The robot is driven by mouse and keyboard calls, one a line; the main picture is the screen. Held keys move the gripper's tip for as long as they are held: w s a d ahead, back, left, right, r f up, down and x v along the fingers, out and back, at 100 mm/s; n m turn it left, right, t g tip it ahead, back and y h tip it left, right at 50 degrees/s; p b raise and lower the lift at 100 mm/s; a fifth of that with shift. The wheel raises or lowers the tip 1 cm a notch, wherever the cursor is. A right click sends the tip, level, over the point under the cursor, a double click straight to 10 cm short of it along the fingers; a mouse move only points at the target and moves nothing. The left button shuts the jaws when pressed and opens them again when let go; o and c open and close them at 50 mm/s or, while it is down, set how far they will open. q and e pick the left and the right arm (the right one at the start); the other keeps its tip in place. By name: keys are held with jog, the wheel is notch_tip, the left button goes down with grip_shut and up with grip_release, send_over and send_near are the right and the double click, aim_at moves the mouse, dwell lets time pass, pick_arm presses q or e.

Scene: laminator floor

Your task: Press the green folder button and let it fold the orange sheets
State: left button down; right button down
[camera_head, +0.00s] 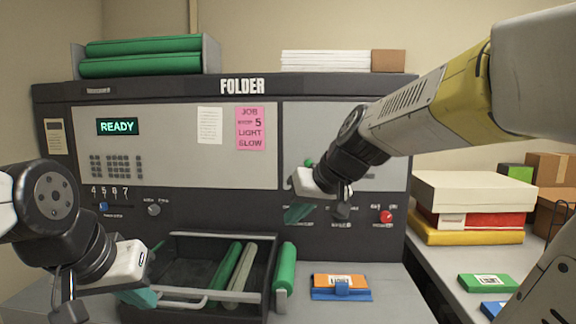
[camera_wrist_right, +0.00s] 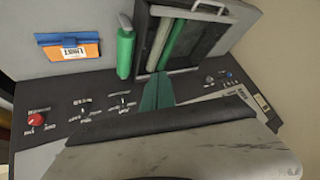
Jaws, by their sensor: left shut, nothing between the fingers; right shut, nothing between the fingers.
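The grey machine marked FOLDER (camera_head: 60,118) stands at the back, with a lit READY display (camera_head: 118,126). A small green spot, likely the green button (camera_head: 308,162), shows on its right panel, partly hidden by my right arm. My right gripper (camera_head: 298,213) is shut and empty in front of the panel's lower part, below the green spot; contact cannot be told. Its teal fingers also show in the right wrist view (camera_wrist_right: 158,93). My left gripper (camera_head: 140,298) is shut and empty at the open tray's left. An orange packet (camera_head: 338,281) with a white label and blue part lies on the counter.
The open tray (camera_head: 205,299) holds a green and a pale roll; another green roll (camera_head: 286,270) stands at its right. A red button (camera_head: 386,216) is right of my right gripper. A pink note (camera_head: 249,128) is on the machine. Boxes (camera_head: 470,190) stack at right.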

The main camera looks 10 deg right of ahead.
aim_at(309, 163)
jog(key=w+d+r+t, duration=0.2)
jog(key=w+d, duration=0.3)
jog(key=w, duration=0.6)
jog(key=w+d+r+t, duration=0.1)
jog(key=w+d, duration=0.4)
jog(key=w, duration=0.6)
jog(key=shift+w+r+t, duration=0.4)
jog(key=shift+y, duration=0.3)
jog(key=w+d, duration=0.2)
jog(key=w, duration=0.6)
jog(key=shift+w+d, duration=0.2)
jog(key=shift+w, duration=0.05)
jog(key=shift+w, duration=0.1)
jog(key=shift+w+d, duration=0.1)
jog(key=shift+w, duration=0.2)
